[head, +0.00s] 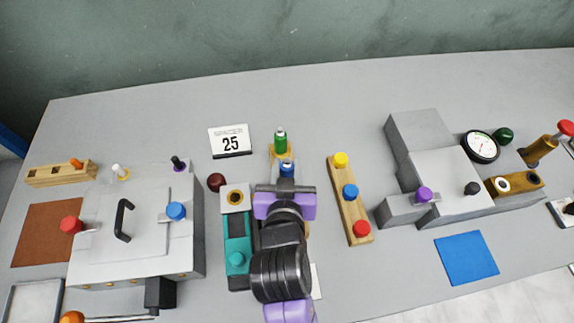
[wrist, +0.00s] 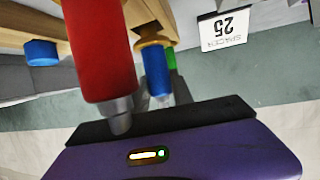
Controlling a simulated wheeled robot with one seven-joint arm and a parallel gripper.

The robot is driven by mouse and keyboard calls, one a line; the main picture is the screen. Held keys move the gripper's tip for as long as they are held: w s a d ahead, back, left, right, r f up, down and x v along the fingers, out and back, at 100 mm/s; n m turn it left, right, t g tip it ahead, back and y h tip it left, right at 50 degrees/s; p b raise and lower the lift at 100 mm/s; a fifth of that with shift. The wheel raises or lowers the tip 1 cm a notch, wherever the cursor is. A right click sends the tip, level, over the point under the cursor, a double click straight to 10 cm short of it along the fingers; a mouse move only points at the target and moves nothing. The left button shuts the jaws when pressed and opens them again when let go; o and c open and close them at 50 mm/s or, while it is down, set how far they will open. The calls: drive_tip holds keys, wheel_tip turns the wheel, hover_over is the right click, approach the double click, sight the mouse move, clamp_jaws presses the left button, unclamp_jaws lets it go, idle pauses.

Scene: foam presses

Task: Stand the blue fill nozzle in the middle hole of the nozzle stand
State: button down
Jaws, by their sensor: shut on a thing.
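The blue fill nozzle (head: 287,168) is upright with its grey tip up, just beyond my gripper (head: 286,179). In the upside-down wrist view, the blue nozzle (wrist: 159,80) has narrow grey fingers beside its tip. My gripper is shut on it. Its lower end meets the wooden nozzle stand (wrist: 140,14), between a red nozzle (wrist: 100,50) close to the camera and a green nozzle (wrist: 171,59) behind. The green nozzle also shows in the head view (head: 280,142). My gripper hides the red nozzle there. I cannot tell how deep the blue nozzle sits in the middle hole.
A teal device (head: 238,228) stands close left of my arm. A wooden bar with yellow, blue and red knobs (head: 350,205) lies to the right. Grey presses (head: 140,215) (head: 455,175) stand farther out.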

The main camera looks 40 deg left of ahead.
drive_tip(key=shift+f+b, duration=0.5)
drive_tip(key=shift+f, duration=0.2)
drive_tip(key=shift+r, duration=0.15)
drive_tip(key=shift+r+p, duration=1.9)
drive_tip(key=shift+r, duration=0.1)
idle(0.9)
drive_tip(key=shift+f+b, duration=1.35)
drive_tip(key=shift+f, duration=0.8)
drive_tip(key=c, duration=1.1)
unclamp_jaws()
drive_tip(key=shift+o, duration=0.4)
drive_tip(key=shift+f, duration=0.1)
